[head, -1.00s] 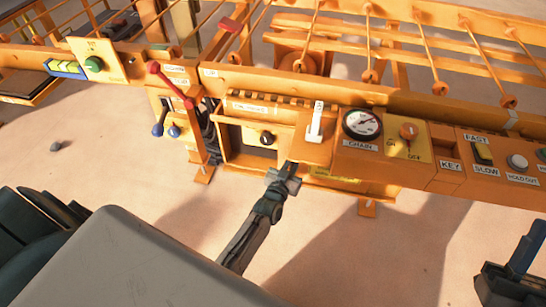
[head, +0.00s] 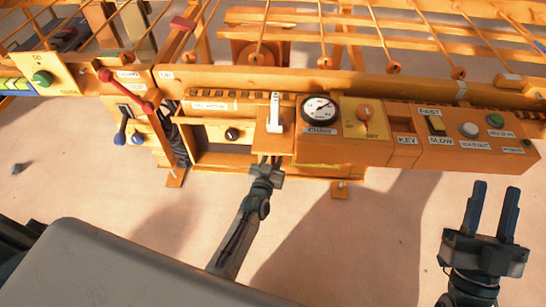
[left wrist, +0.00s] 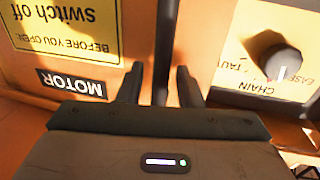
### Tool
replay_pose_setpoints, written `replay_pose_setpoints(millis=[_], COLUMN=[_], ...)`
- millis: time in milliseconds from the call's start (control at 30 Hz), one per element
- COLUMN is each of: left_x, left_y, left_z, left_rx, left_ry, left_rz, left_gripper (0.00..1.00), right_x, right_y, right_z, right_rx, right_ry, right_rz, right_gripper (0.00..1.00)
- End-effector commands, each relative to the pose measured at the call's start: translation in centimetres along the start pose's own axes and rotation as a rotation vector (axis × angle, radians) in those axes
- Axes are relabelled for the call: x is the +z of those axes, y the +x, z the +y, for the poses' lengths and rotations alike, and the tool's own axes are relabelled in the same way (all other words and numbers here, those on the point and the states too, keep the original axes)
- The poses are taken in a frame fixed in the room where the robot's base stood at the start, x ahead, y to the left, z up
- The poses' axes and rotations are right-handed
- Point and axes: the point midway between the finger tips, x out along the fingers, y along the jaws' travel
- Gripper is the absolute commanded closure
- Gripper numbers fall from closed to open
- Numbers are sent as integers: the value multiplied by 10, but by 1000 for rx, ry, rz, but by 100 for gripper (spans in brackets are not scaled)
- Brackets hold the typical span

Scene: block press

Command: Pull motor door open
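The motor door (left wrist: 65,45) fills the left of the left wrist view, upside down, with a yellow "switch off" sign and a black MOTOR label (left wrist: 72,84). The CHAIN knob panel (left wrist: 275,60) is on the right. My left gripper (left wrist: 160,85) has its fingers apart, with a dark upright strip between them; I cannot tell if it is a handle or a gap. In the head view my left gripper (head: 267,163) is under the machine's front, below a white switch. The door's face is mostly hidden there. My right gripper (head: 491,208) is open and empty at the lower right.
The console (head: 400,140) with gauge, switches and buttons juts out above the left gripper. Red and blue levers (head: 125,90) stand to the left. An orange rail frame rises behind. The floor (head: 350,245) between my arms is clear.

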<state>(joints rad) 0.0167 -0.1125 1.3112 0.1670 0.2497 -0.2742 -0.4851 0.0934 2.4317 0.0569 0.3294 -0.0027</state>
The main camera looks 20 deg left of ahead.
Motion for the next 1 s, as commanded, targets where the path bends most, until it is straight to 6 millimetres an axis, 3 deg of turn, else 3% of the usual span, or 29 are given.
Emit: replay_pose_setpoints(millis=[267,700,1000], left_x=[0,0,0], left_y=[-12,-93,-108], left_z=[0,0,0], left_rx=[0,-1,0], left_ry=[1,-1,-1], left_rz=[-2,-1,0], left_gripper=[68,68,68], right_x=[6,63,74], right_y=[0,-31,-40], right_z=[0,-1,-2], right_rx=[3,19,21], right_ry=[6,53,63], right_rz=[-46,-413,-483], right_gripper=[64,64,64])
